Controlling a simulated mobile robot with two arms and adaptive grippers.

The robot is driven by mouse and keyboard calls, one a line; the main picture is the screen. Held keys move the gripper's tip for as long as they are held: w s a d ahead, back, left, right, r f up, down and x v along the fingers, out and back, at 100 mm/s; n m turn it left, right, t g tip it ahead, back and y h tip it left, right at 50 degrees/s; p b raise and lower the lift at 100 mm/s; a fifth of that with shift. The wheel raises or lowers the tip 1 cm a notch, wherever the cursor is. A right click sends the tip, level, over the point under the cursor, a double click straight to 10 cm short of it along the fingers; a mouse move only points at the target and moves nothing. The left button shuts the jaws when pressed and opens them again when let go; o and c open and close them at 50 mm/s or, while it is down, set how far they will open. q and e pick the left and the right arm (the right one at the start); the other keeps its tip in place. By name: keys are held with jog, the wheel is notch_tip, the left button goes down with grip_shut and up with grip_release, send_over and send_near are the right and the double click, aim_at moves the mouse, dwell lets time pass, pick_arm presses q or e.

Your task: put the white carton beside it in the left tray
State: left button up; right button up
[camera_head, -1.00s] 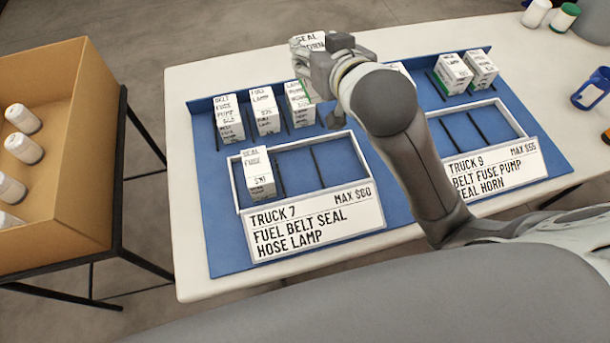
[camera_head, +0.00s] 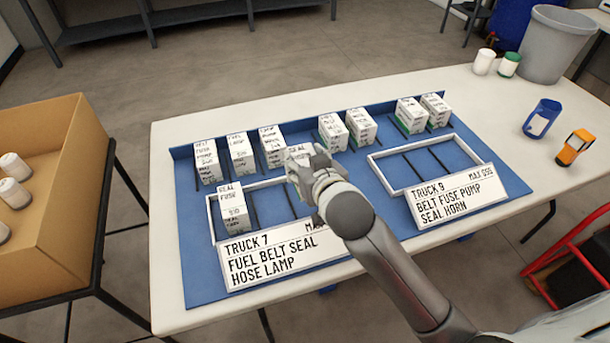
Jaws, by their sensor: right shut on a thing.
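My right gripper (camera_head: 303,167) is shut on a white carton (camera_head: 299,151) with "SEAL" lettering on its top. It holds the carton over the right part of the left tray (camera_head: 270,207), the one marked Truck 7. The gripper hides most of this carton, so I cannot tell whether it touches the tray floor. Another white carton (camera_head: 233,210), marked "SEAL FUSE", stands upright in the tray's left compartment. The middle compartment is empty. My left gripper is not in view.
Several white cartons (camera_head: 240,157) stand in a row along the blue board's back edge. The right tray (camera_head: 430,160), marked Truck 9, is empty. A blue container (camera_head: 541,119) and an orange object (camera_head: 575,147) stand at right. A cardboard box (camera_head: 75,185) is at left.

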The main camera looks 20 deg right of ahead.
aim_at(307, 164)
jog(key=w+f, duration=0.1)
jog(key=w+d+f, duration=0.1)
jog(key=f, duration=0.1)
jog(key=w+f, duration=0.1)
jog(key=f, duration=0.1)
jog(key=shift+w+d+f, duration=0.1)
jog(key=shift+w+d, duration=0.15)
jog(key=shift+w, duration=0.15)
notch_tip(307, 164, down, 3)
jog(key=shift+w+r+b, duration=0.1)
jog(key=shift+r+b, duration=0.1)
jog(key=shift+b, duration=0.15)
jog(key=shift+f, duration=0.35)
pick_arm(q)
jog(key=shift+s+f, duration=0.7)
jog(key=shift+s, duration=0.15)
pick_arm(e)
jog(key=shift+f, duration=0.65)
jog(key=o, duration=1.3)
jog(key=shift+o, duration=0.2)
jog(key=shift+r, duration=0.6)
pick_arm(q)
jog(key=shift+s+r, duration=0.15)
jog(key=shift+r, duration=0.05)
pick_arm(e)
jog(key=v, duration=1.2)
jog(key=shift+d, duration=0.1)
